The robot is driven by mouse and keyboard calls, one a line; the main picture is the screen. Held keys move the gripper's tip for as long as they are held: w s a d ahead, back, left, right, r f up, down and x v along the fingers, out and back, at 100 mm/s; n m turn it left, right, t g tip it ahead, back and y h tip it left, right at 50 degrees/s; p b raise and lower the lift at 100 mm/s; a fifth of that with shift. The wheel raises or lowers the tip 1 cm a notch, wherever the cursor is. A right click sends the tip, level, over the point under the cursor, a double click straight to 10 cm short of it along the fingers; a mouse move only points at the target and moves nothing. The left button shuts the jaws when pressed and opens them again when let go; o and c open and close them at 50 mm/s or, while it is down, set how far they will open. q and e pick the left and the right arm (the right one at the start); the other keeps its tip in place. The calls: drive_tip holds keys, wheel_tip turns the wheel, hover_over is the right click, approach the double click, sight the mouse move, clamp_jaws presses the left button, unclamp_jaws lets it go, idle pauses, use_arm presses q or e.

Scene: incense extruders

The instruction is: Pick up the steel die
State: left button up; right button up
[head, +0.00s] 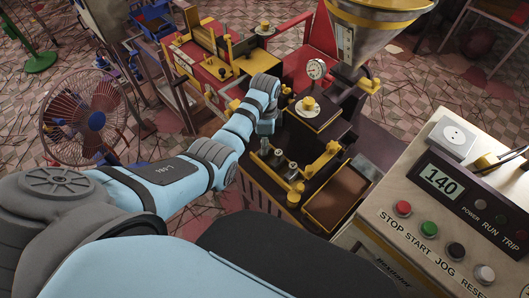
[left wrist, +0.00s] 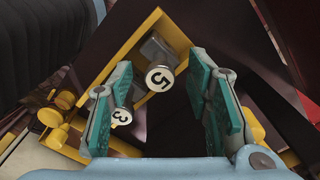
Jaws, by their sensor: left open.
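In the left wrist view, a grey metal die with a white round face marked 5 (left wrist: 160,79) shows between the fingers of my left gripper (left wrist: 162,68). A second, smaller-looking die marked 3 (left wrist: 121,116) is partly hidden by the left finger. I cannot tell by material which is the steel die. My left gripper is open with teal pads, and no contact with the 5 die is clear. In the head view, my left gripper (head: 267,127) is over the dark bench top, close to small grey dies (head: 281,161). My right gripper is not in view.
A yellow-edged tray (head: 340,193) lies right of the dies. A steel hopper (head: 372,35) and pressure gauge (head: 315,69) stand behind. A control panel (head: 455,205) reading 140 fills the right. A red machine (head: 210,75) and a fan (head: 85,118) are at the left.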

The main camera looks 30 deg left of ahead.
use_arm(q)
drive_tip(key=shift+f, duration=0.7)
clamp_jaws()
drive_tip(key=shift+r, duration=0.15)
